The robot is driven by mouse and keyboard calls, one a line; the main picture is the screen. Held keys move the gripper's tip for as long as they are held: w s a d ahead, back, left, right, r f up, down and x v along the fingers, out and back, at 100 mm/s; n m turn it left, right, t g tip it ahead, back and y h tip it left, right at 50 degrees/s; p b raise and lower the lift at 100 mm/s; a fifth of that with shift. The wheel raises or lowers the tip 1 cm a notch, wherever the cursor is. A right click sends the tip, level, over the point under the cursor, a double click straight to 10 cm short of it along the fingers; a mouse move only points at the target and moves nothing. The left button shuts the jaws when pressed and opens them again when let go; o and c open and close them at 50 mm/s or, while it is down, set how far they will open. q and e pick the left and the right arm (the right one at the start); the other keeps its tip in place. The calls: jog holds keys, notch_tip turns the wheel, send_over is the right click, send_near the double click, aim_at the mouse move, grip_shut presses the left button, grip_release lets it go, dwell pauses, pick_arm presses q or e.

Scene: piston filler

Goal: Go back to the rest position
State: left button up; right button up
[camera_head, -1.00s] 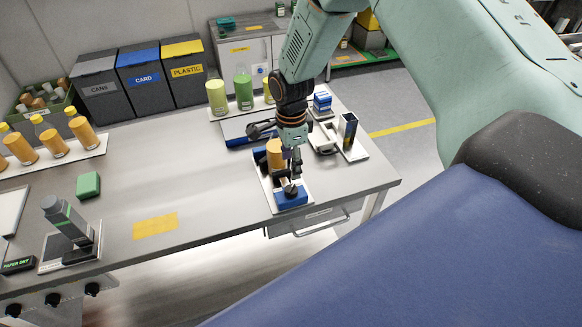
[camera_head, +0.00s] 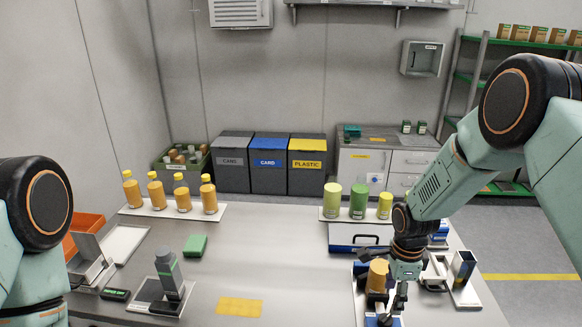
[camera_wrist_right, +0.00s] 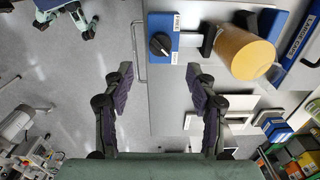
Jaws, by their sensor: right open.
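My right gripper (camera_head: 388,308) is at the front right of the workbench, beside the piston filler; its fingertips are partly cut off by the lower edge. In the right wrist view my right gripper (camera_wrist_right: 160,95) is open, with nothing between its fingers. The filler's orange cylinder (camera_head: 377,276) shows next to it, and again in the wrist view (camera_wrist_right: 243,53). The filler's blue block (camera_wrist_right: 162,25) with a black knob lies beyond the fingertips, apart from them. Of my left arm only upper links show at the left edge; its gripper is out of view.
Orange bottles (camera_head: 182,200) stand on a white tray at the back left of the bench (camera_head: 275,265). A green sponge (camera_head: 195,246), a grey device (camera_head: 168,272) and a yellow mat (camera_head: 239,307) lie nearer. The bench middle is clear.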

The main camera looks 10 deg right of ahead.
aim_at(386, 320)
notch_tip(386, 320, down, 7)
jog(key=shift+f, duration=0.15)
dwell(0.4)
notch_tip(386, 320, up, 10)
notch_tip(386, 320, down, 11)
jog(key=shift+f, duration=0.5)
jog(key=n, duration=0.5)
jog(key=shift+r+n, duration=0.1)
jog(key=shift+n, duration=0.2)
jog(key=n, duration=0.4)
jog(key=shift+n, duration=0.4)
dwell(0.4)
